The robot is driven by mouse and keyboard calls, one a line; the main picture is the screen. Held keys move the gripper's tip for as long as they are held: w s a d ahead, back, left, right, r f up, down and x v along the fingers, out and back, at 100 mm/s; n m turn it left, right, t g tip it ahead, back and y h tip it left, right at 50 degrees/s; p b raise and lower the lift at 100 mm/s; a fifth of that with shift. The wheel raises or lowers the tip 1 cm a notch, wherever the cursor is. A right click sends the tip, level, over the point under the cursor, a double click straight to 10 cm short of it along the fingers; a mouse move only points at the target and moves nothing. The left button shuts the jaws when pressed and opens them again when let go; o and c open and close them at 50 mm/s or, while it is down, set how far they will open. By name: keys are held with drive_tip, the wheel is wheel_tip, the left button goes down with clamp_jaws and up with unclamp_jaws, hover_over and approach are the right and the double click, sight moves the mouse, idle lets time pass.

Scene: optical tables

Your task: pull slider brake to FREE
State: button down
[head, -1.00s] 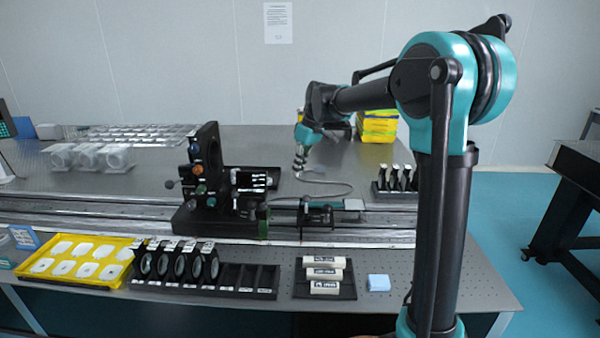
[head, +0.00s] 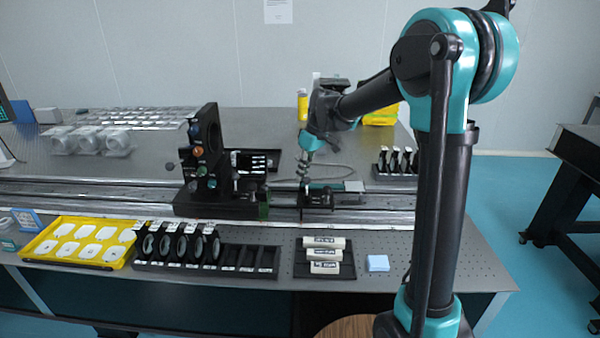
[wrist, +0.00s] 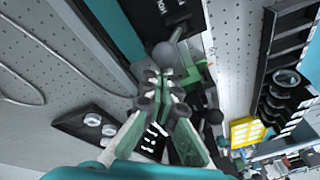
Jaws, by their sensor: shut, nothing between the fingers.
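A small black slider (head: 318,199) sits on the long metal rail near the middle of the head view. My gripper (head: 303,183) is shut and empty, pointing down just above and left of this slider. In the wrist view, my gripper fingers (wrist: 160,88) are together. A round grey knob (wrist: 165,53) on a dark stem shows just past the fingertips; I cannot tell whether they touch it. I cannot make out which part is the brake or read a FREE mark. The fingers hide part of the rail and slider.
A black upright mount (head: 207,150) with coloured knobs stands left of the slider on the rail. A thin cable (head: 335,167) curves behind.

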drive_tip(key=shift+s+r+t, duration=0.35)
drive_tip(key=shift+s+t, duration=0.35)
drive_tip(key=shift+t, duration=0.3)
drive_tip(key=shift+s+r+n+t, duration=0.2)
drive_tip(key=shift+s+n+t, duration=0.1)
drive_tip(key=shift+s+t, duration=0.55)
drive_tip(key=s+t, duration=0.1)
drive_tip(key=t, duration=0.1)
drive_tip(key=shift+s+t, duration=0.35)
drive_tip(key=s+t, duration=0.1)
drive_tip(key=t, duration=0.1)
drive_tip(key=shift+s+n+t, duration=0.4)
drive_tip(key=shift+w, duration=0.1)
drive_tip(key=shift+r, duration=0.75)
drive_tip(key=shift+a+r, duration=0.1)
